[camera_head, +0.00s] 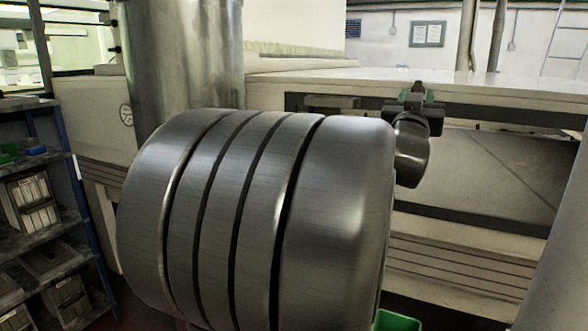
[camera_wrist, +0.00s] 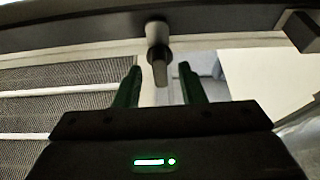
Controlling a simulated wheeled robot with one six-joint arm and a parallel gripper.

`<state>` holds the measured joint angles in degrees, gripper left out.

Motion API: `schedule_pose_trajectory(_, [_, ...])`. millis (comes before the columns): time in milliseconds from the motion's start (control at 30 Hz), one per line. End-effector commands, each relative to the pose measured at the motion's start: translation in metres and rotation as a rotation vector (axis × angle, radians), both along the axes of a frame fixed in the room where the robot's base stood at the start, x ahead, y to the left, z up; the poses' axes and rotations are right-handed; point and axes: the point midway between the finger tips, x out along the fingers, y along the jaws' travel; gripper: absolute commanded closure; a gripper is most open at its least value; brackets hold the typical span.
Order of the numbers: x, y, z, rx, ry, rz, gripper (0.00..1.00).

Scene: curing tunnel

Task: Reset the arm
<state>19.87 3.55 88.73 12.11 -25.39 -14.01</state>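My gripper (camera_head: 417,92) shows small in the head view, right of centre, in front of the long pale machine (camera_head: 270,95). Its green fingertips point up. In the wrist view my gripper (camera_wrist: 161,68) has its two green fingers apart, with a clear gap between them. A short grey knob or peg (camera_wrist: 157,38) hangs from a dark rail (camera_wrist: 75,30) and appears in line with that gap. It looks to be beyond the fingertips; I see no contact. Nothing is visibly held.
A blue-framed shelf (camera_head: 75,180) with several bins stands at the left. A thick metal duct (camera_head: 185,55) rises behind. A green container (camera_head: 398,321) shows at the bottom. Ribbed panels (camera_wrist: 60,95) fill the wrist view's left. My own arm hides the middle of the head view.

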Motion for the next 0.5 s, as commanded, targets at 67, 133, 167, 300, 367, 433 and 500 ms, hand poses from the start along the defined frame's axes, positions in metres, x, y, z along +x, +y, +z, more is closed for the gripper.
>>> schedule_pose_trajectory(67, [0.0132, -0.0065, 0.0058, 0.001, 0.001, -0.001, 0.64])
schedule_pose_trajectory(133, [0.0118, -0.0044, 0.0106, 0.041, -0.019, 0.001, 0.64])
schedule_pose_trajectory(167, [0.0119, -0.0041, 0.0103, 0.059, -0.025, 0.002, 0.64])
schedule_pose_trajectory(300, [0.0119, -0.0037, 0.0105, 0.139, -0.065, 0.002, 0.64])
schedule_pose_trajectory(367, [0.0117, -0.0035, 0.0105, 0.174, -0.082, 0.002, 0.64])
schedule_pose_trajectory(433, [0.0119, -0.0029, 0.0102, 0.215, -0.101, 0.001, 0.64])
schedule_pose_trajectory(500, [0.0121, -0.0026, 0.0108, 0.258, -0.124, 0.002, 0.64])
